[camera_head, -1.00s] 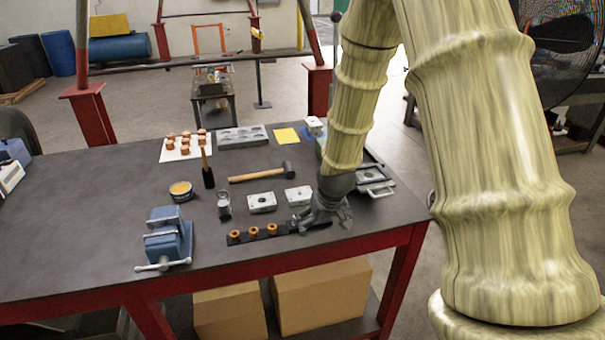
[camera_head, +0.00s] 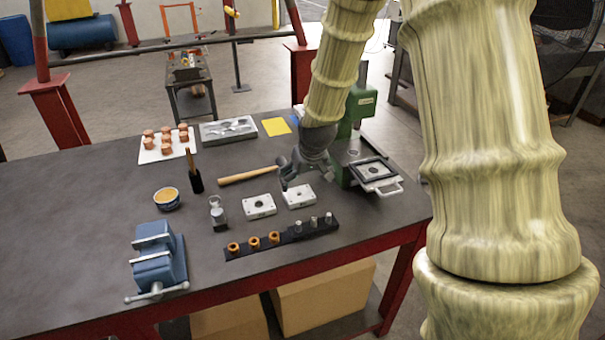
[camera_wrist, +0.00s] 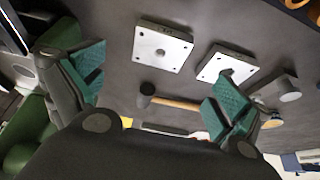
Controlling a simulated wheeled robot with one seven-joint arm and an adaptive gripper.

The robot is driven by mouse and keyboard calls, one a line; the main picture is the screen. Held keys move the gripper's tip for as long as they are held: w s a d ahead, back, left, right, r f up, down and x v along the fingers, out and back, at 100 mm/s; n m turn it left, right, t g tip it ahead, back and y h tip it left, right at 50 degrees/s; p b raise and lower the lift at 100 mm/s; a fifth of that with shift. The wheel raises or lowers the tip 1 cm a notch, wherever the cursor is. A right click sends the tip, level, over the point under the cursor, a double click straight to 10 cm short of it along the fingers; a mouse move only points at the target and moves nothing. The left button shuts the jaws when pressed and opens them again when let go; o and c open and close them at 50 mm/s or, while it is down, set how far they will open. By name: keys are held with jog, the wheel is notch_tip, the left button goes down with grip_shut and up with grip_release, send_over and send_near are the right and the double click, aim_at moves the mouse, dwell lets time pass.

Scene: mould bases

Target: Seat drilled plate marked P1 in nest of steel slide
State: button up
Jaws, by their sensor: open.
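Two pale drilled plates lie flat on the dark bench. The left plate (camera_head: 259,206) and the right plate (camera_head: 299,196) also show in the wrist view, (camera_wrist: 222,65) and (camera_wrist: 163,46). I cannot read P1 on either. The steel slide (camera_head: 384,182) with its handle lies at the bench's right side, and its dark-framed nest looks empty. My gripper (camera_head: 289,180) is open and empty, just behind the two plates, above the bench. In the wrist view its teal finger pads (camera_wrist: 158,88) stand wide apart with no plate between them.
A green press (camera_head: 360,103) stands behind the slide. A dark rack (camera_head: 285,238) with orange rings and metal pins lies in front of the plates. A blue vice (camera_head: 155,257) stands front left.

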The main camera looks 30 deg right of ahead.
aim_at(300, 192)
jog(key=shift+p+x, duration=1.1)
jog(key=shift+x, duration=3.55)
jog(key=c, duration=1.3)
jog(key=shift+o, duration=0.2)
jog(key=shift+r, duration=0.1)
jog(key=shift+r, duration=0.1)
jog(key=shift+r+p, duration=0.65)
jog(key=shift+r, duration=0.1)
jog(key=shift+r, duration=0.1)
